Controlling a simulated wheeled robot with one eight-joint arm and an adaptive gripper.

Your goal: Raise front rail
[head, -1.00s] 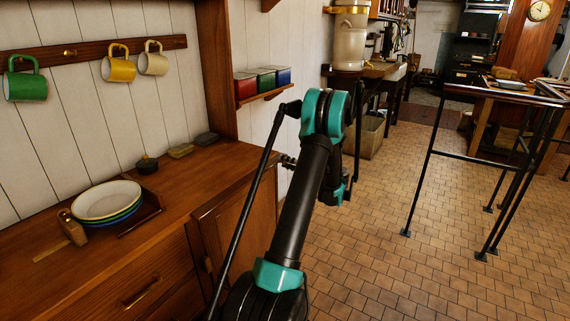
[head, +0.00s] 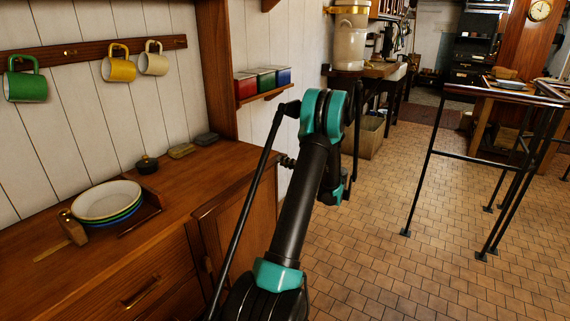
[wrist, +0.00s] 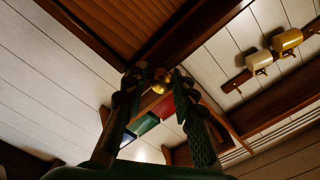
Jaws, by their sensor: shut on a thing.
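My gripper (wrist: 157,76) shows in the wrist view with its two dark fingers closed around a small round brass knob (wrist: 161,83). The knob is at the fingertips, by the corner where dark wooden strips meet. A dark wooden rail (wrist: 190,30) runs up and right from near the knob, beside a brown slatted wooden panel (wrist: 125,22). I cannot tell which of these strips is the front rail, or whether the knob is fixed to it.
A wooden counter (head: 150,190) at left bears stacked plates (head: 106,201). Green, yellow and cream mugs (head: 153,60) hang above it. Coloured boxes (head: 262,80) stand on a small shelf. A black metal frame (head: 428,165) stands at right; the tiled floor (head: 370,250) before it is clear.

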